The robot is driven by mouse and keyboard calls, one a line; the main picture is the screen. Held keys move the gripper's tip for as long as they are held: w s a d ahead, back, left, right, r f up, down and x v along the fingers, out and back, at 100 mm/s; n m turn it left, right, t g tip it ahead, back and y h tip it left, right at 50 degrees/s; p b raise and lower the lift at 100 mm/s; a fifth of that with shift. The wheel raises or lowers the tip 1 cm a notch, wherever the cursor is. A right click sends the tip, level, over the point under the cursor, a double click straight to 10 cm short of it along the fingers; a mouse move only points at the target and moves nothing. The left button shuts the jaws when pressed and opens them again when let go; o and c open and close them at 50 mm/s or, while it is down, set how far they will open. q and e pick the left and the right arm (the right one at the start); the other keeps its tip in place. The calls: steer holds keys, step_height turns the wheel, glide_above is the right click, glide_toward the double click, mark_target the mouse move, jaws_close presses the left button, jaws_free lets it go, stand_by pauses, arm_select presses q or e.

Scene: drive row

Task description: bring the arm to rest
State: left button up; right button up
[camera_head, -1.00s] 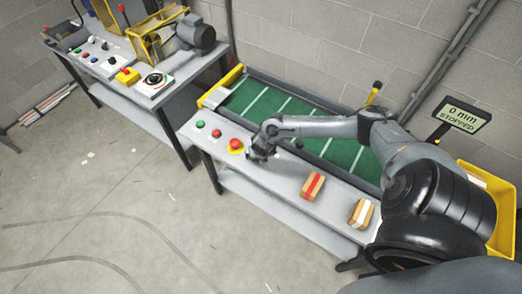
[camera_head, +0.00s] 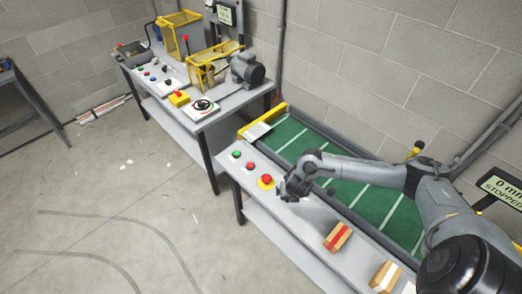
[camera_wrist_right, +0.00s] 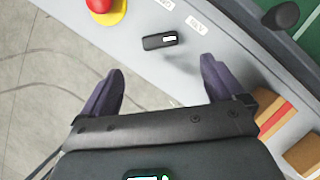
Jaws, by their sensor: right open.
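My right arm reaches in from the right in the head view, over the conveyor bench. My right gripper (camera_head: 290,192) is low over the bench's front panel, just right of the red button on a yellow base (camera_head: 266,181). In the right wrist view the gripper (camera_wrist_right: 162,70) has its two fingers spread wide with nothing between them. A black switch (camera_wrist_right: 160,41) lies just ahead of the fingertips, apart from them, near a label reading REV. My left gripper is not in view.
The green conveyor belt (camera_head: 345,187) runs behind the panel. Two striped blocks, one red-striped (camera_head: 337,237) and one white-striped (camera_head: 384,276), sit on the bench. A second bench (camera_head: 221,112) with buttons and yellow guards stands left. Floor (camera_head: 120,200) in front is open.

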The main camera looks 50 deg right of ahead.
steer(key=s+a+f+g+y, duration=0.1)
steer(key=s+a+f+y, duration=0.1)
steer(key=s+a+f, duration=0.4)
steer(key=s+a+f+g+y, duration=0.1)
steer(key=s+a+f, duration=0.25)
steer(key=a, duration=0.45)
steer(key=s+a+r+m+t+y, duration=0.25)
steer(key=a+m, duration=0.25)
steer(key=a, duration=1.2)
steer(key=d+r+m+h+p, duration=0.1)
steer(key=d+r+m+p, duration=0.2)
steer(key=r+m+p, duration=0.5)
steer(key=d+r+m+p, duration=0.2)
steer(key=r+m+p, duration=0.6)
steer(key=r, duration=1.5)
steer(key=m, duration=0.2)
steer(key=shift+s+d+r+m+h, duration=0.2)
steer(key=shift+s+d+m+h, duration=0.15)
steer(key=shift+d+m, duration=0.05)
